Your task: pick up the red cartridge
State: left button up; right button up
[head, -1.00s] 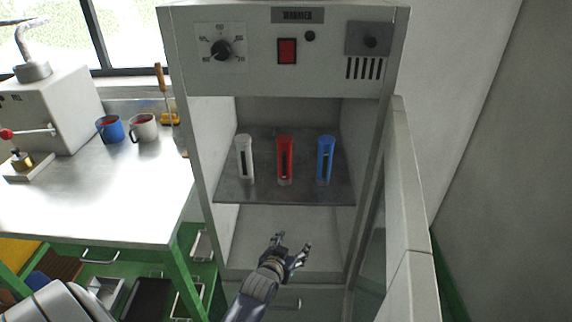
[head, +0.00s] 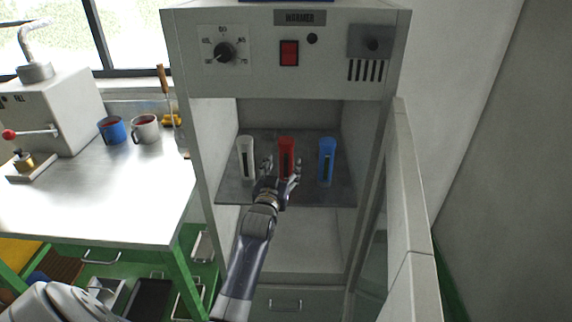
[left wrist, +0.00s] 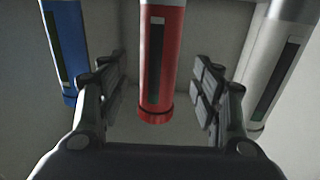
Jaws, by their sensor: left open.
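The red cartridge (head: 286,150) stands upright on the shelf inside the warmer, between a white and a blue one. In the left wrist view the red cartridge (left wrist: 161,60) shows between the two fingers, with a gap on each side. My left gripper (head: 283,172) is open at the red cartridge, and its hand hides the cartridge's lower part in the head view. In the left wrist view the open left gripper (left wrist: 161,90) has one finger on each side of it. My right gripper is not in view.
The white cartridge (head: 247,158) and the blue cartridge (head: 327,160) stand close on either side. The warmer's door (head: 405,200) is open at the right. A bench (head: 90,205) with a blue mug (head: 111,130) and a white mug (head: 145,128) is at the left.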

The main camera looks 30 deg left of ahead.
aim_at(284, 164)
pick_arm(q)
jog(key=shift+f+x, duration=0.15)
jog(key=shift+x, duration=0.95)
jog(key=shift+f+x, duration=0.1)
jog(key=shift+x, duration=1)
jog(key=shift+c, duration=0.5)
jog(key=shift+r, duration=0.1)
jog(key=c, duration=1.2)
